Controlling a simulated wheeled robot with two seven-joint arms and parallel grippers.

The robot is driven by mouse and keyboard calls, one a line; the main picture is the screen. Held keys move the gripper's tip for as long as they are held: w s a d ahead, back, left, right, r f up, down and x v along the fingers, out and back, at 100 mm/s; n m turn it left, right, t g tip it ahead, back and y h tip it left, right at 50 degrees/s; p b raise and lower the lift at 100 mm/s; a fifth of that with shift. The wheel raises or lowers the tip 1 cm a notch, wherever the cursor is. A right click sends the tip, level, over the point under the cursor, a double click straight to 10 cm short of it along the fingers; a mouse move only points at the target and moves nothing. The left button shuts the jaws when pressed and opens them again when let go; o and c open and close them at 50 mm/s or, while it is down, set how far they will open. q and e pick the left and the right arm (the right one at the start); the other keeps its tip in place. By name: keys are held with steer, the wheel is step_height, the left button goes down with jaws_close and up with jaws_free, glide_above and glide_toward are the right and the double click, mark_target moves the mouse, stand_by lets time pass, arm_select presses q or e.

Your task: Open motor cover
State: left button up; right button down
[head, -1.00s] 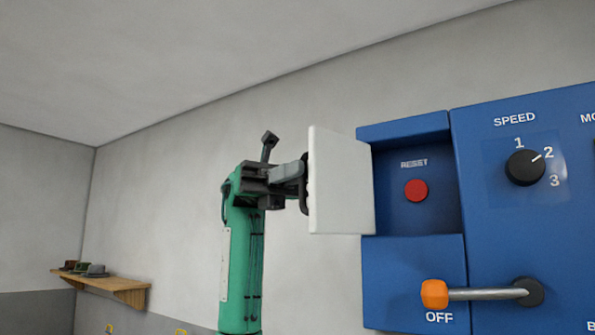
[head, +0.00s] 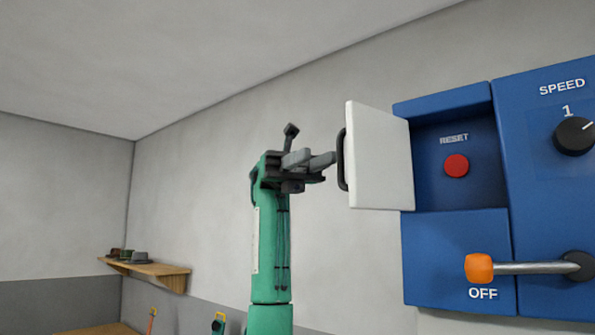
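The white motor cover (head: 382,157) stands swung open on the left side of a recess in the blue panel (head: 460,262). Its black handle (head: 342,160) faces left. The recess shows a red RESET button (head: 456,166). My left gripper (head: 322,159), on a green arm, is just left of the handle. Its two grey fingers are spread apart with nothing between them, and a small gap seems to separate them from the handle. My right gripper is out of view.
An orange-tipped lever (head: 480,268) marked OFF sticks out below the recess. A black SPEED knob (head: 575,136) is at the right. A wooden shelf (head: 150,269) with hats hangs on the far left wall. The space left of my arm is clear.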

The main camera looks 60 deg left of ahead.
arm_select(q)
steer(key=a, duration=0.7)
steer(key=shift+w, duration=0.15)
